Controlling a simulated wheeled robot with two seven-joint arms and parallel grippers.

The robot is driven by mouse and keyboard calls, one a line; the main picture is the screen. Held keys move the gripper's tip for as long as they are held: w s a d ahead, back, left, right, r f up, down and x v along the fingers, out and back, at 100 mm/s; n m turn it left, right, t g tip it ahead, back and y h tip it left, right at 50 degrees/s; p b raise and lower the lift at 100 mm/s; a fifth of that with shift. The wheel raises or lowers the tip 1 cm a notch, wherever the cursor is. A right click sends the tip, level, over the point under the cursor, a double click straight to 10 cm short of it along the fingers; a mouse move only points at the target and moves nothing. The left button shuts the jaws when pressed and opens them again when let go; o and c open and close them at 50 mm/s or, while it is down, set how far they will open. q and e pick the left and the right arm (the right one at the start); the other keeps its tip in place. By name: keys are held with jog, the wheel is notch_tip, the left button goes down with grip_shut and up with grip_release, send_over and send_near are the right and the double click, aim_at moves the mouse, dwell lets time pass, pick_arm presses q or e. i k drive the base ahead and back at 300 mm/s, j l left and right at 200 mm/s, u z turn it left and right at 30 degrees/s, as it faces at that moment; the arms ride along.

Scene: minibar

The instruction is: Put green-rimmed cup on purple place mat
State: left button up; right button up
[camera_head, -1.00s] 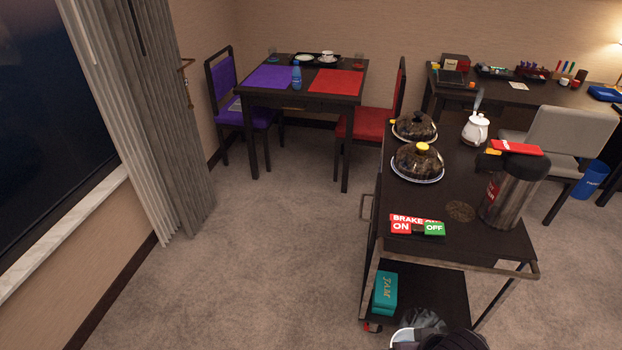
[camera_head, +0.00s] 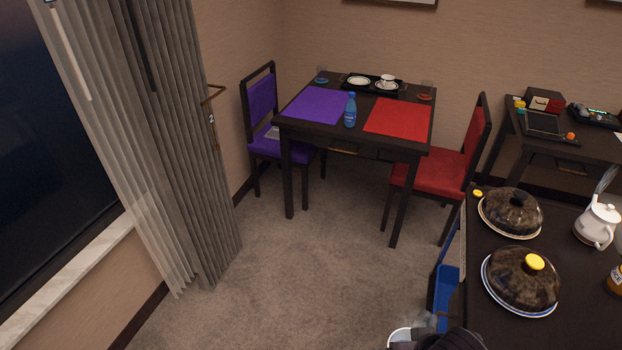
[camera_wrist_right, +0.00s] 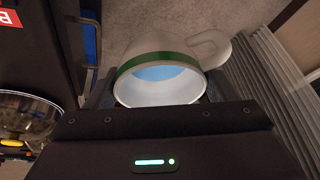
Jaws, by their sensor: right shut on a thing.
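The green-rimmed cup (camera_wrist_right: 158,62) is white with a green band at its rim and a handle at the right in the right wrist view. My right gripper (camera_wrist_right: 158,88) is shut on it. In the head view, the cup (camera_head: 399,337) shows partly at the bottom edge beside my dark right gripper (camera_head: 446,339), above the carpet. The purple place mat (camera_head: 312,105) lies flat on the left part of the dark table (camera_head: 340,133), farther ahead and to the left. Nothing stands on the mat. My left gripper is not in view.
A blue bottle (camera_head: 350,112) stands between the purple mat and the red mat (camera_head: 398,117). A tray (camera_head: 373,83) with dishes is at the back. Purple (camera_head: 259,105) and red (camera_head: 473,140) chairs flank the table. A cart (camera_head: 478,325) with domed plates is right. Carpet ahead is clear.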

aim_at(315, 111)
jog(key=i, duration=1.65)
jog(key=i+u, duration=0.1)
jog(key=i, duration=0.45)
jog(key=i+l+u, duration=0.15)
jog(key=i, duration=0.4)
jog(key=i+l+u, duration=0.1)
jog(key=i, duration=0.5)
jog(key=i+l+u, duration=0.2)
jog(key=i+u, duration=0.15)
jog(key=i+l+u, duration=0.35)
jog(key=i+l, duration=0.05)
jog(key=i, duration=0.1)
